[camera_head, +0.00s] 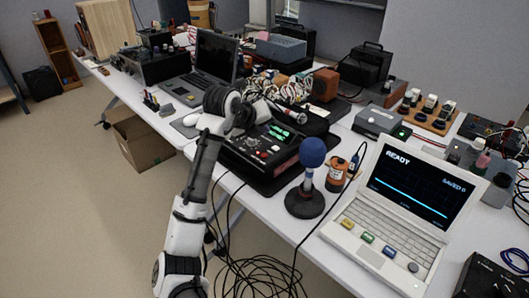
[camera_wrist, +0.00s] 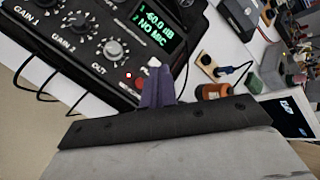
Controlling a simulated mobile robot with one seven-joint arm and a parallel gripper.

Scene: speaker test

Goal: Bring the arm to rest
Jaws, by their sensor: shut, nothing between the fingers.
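My gripper (camera_wrist: 157,72) shows in the wrist view as two short purple-grey fingers, shut together and empty. They project past a dark bar at the gripper's base. In the head view my arm rises from the bottom left and reaches over the table's near edge, its end above the black audio box (camera_head: 262,155). The fingers cannot be made out there. In the wrist view the audio box (camera_wrist: 85,62) lies behind the fingers; its display reads "-60.0 dB" and "NO MIC", and a red light glows. I cannot tell the gap between fingertips and box.
A blue-topped microphone (camera_head: 312,155) stands upright right of the box, beside an orange canister (camera_head: 337,172). A pale laptop (camera_head: 395,215) reads "READY" and "SAVED 0". A dark laptop (camera_head: 212,60) and cables crowd the table's back. Loose cables (camera_head: 258,275) hang below. Floor at left is open.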

